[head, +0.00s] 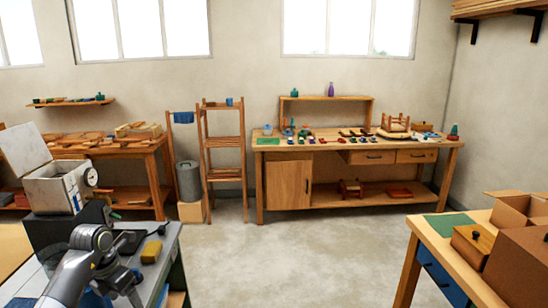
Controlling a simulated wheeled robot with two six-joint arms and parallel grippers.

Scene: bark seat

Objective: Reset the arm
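One of my arms, coming in from the left, shows at the lower left in the head view, grey and bent over a grey-topped bench (166,241). My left gripper (124,282) appears as a small dark shape at the end of this arm, low over the bench. Its fingers are too small and covered to tell whether they are open or shut. Nothing is clearly held in it. My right arm and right gripper are not in view.
A yellow block (151,252) lies on the grey bench beside my arm, and a white box with an open lid (57,188) stands behind. A wooden workbench (360,150) stands at the back. A table with cardboard boxes (520,255) is at right. The middle floor is clear.

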